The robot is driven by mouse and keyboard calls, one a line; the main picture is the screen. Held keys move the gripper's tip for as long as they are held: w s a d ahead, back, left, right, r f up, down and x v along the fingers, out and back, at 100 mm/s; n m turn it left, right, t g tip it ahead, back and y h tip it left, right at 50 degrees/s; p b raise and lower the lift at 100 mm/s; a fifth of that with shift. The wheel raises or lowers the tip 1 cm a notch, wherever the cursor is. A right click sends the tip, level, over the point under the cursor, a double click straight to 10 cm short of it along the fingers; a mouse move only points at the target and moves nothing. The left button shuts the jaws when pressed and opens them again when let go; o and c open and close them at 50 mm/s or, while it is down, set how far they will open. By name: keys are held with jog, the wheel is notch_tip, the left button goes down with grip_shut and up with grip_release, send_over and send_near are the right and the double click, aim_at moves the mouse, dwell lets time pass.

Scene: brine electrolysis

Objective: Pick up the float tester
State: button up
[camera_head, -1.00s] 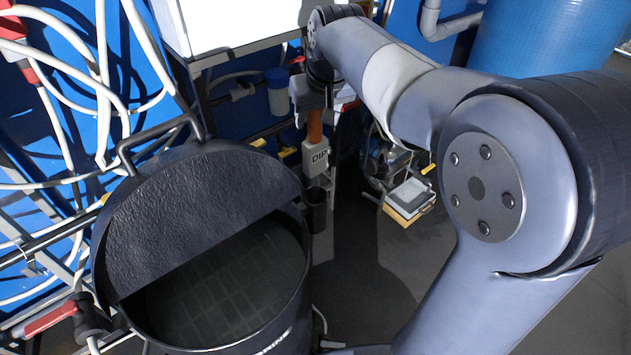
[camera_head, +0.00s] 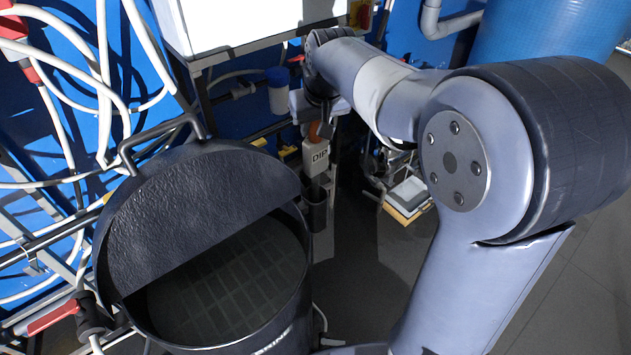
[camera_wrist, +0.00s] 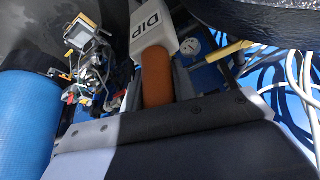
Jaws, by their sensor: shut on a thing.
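The float tester has an orange handle and a pale block marked "DIP" (camera_head: 316,157), seen left of my arm in the head view. In the wrist view the pale block (camera_wrist: 150,22) is at the top, and the orange handle runs down from it. My gripper (camera_wrist: 158,82) is shut on the orange handle, with a dark finger on each side. In the head view my gripper (camera_head: 318,124) hides the upper handle. The tester is upright above a dark cup-like holder (camera_head: 315,213); whether it rests in it is hard to tell.
A large dark drum (camera_head: 200,200) with a half-open lid stands at the left front. A blue-capped container (camera_head: 277,92) is behind. A boxed device (camera_head: 406,197) lies at right of the tester. A blue tank (camera_head: 550,40) stands at the back right. White hoses fill the left.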

grip_shut()
jog(key=shift+r, duration=0.15)
